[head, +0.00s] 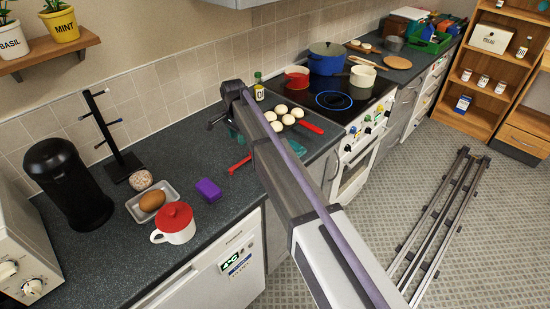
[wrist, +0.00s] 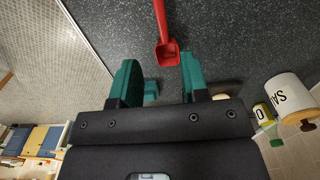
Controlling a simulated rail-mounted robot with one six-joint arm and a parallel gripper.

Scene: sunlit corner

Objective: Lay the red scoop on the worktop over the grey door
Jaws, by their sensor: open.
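The red scoop (head: 239,164) lies on the dark speckled worktop (head: 208,244), just left of my arm in the head view. In the wrist view the scoop (wrist: 167,50) shows its bowl near my fingertips, and its handle runs out of the top edge. My gripper (wrist: 160,68) is open, with teal fingers apart and nothing held between them. In the head view my arm partly hides the gripper. The grey door (head: 278,240) is below the worktop, right of the white dishwasher (head: 224,267), and my arm covers part of it.
The hob (head: 343,101) is to the right.

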